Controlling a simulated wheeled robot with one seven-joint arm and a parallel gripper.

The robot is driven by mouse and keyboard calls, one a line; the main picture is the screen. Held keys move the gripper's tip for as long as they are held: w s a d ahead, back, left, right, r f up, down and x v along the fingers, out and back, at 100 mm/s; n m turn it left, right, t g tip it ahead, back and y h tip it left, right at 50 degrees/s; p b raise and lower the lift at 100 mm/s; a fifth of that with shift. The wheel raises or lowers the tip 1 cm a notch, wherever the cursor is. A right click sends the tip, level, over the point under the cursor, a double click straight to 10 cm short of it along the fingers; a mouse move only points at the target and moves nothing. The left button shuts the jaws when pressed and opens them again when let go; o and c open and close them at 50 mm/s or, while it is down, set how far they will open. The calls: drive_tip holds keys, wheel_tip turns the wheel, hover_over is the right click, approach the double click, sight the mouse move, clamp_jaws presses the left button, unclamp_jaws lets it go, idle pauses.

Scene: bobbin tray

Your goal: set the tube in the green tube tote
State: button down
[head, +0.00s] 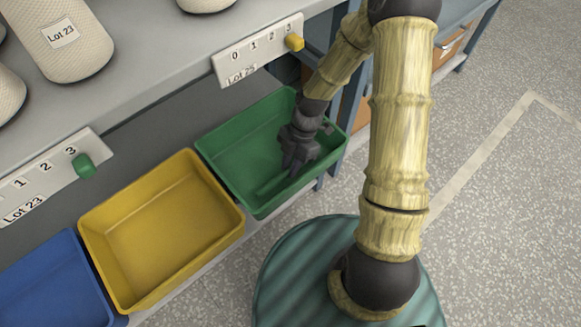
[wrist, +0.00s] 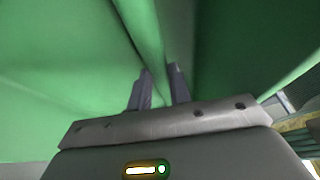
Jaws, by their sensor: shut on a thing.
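The green tube tote (head: 222,170) stands on the lower shelf, right of the yellow tote. My gripper (head: 291,172) reaches down inside it near its front right part. The tube (head: 270,186) is green, much like the tote, and lies roughly level inside the tote's walls, sticking out to the left of my fingers. In the wrist view my gripper (wrist: 160,82) is shut on the tube (wrist: 143,28), which runs between the two fingers. Whether the tube touches the tote's floor I cannot tell. Its other end is hidden by my gripper.
An empty yellow tote (head: 165,232) and a blue tote (head: 55,285) stand to the left. The upper shelf (head: 135,80) overhangs behind, with white bobbins (head: 65,45) and number plates with a green slider (head: 84,166) and a yellow slider (head: 294,42). Open floor lies right.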

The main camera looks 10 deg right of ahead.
drive_tip(key=shift+f, duration=0.35)
drive_tip(key=shift+f, duration=0.1)
drive_tip(key=c, duration=1.3)
unclamp_jaws()
drive_tip(key=p+v, duration=0.5)
drive_tip(key=v, duration=0.7)
